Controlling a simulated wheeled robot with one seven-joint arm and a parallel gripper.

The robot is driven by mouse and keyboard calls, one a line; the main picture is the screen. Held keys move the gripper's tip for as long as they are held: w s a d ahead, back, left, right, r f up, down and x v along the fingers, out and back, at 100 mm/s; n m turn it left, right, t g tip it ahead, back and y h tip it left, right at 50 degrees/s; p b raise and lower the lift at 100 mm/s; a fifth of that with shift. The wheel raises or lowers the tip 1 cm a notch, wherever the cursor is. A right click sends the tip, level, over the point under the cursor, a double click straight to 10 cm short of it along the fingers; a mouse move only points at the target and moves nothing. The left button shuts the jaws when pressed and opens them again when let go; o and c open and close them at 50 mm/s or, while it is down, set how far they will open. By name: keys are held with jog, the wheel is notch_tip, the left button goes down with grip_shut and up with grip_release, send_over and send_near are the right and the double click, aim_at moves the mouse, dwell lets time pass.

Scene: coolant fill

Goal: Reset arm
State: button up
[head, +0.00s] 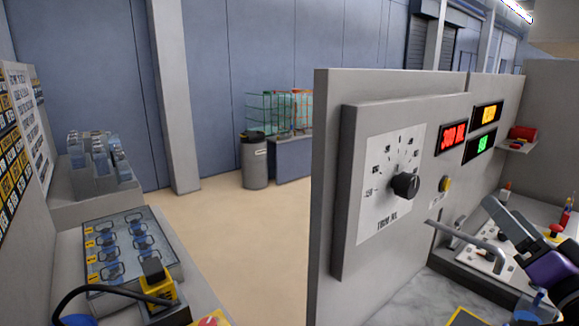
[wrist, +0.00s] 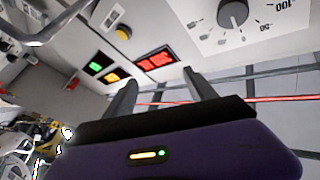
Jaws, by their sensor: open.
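My gripper (wrist: 161,88) is open and empty in the wrist view. Its two dark fingers stand apart above the purple wrist body, with the panel behind them. In the head view my arm's purple wrist is at the right edge, in front of the counter, and its grey fingers point up and left toward the panel. The tips are apart from the dial. The black dial knob (head: 405,186) sits on a white scale plate on the grey panel. The knob also shows at the top of the wrist view (wrist: 232,13).
A red display (head: 452,136), an orange one and a green one are on the panel. A curved grey spout (head: 468,230) juts over the counter near my gripper. A tray with blue parts (head: 128,248) is at left. The floor between the stations is clear.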

jog(key=s+a+f+m+g+h, duration=0.1)
jog(key=s+a+f+h, duration=0.15)
jog(key=s+f, duration=0.45)
jog(key=s+a+f+h, duration=0.1)
jog(key=s+f+h, duration=0.2)
jog(key=s+f, duration=0.35)
jog(key=s+a+f+n+g+y, duration=0.1)
jog(key=s+a+f, duration=0.3)
jog(key=s, duration=0.5)
jog(key=s+a+f+n+g+y, duration=0.2)
jog(key=s+a+f, duration=0.3)
jog(key=s, duration=0.4)
jog(key=s+a+f+n+g+y, duration=0.1)
jog(key=s+a+f+n+g, duration=0.1)
jog(key=s+a+f, duration=0.3)
jog(key=s+n, duration=0.1)
jog(key=s, duration=0.3)
jog(key=shift+y, duration=0.35)
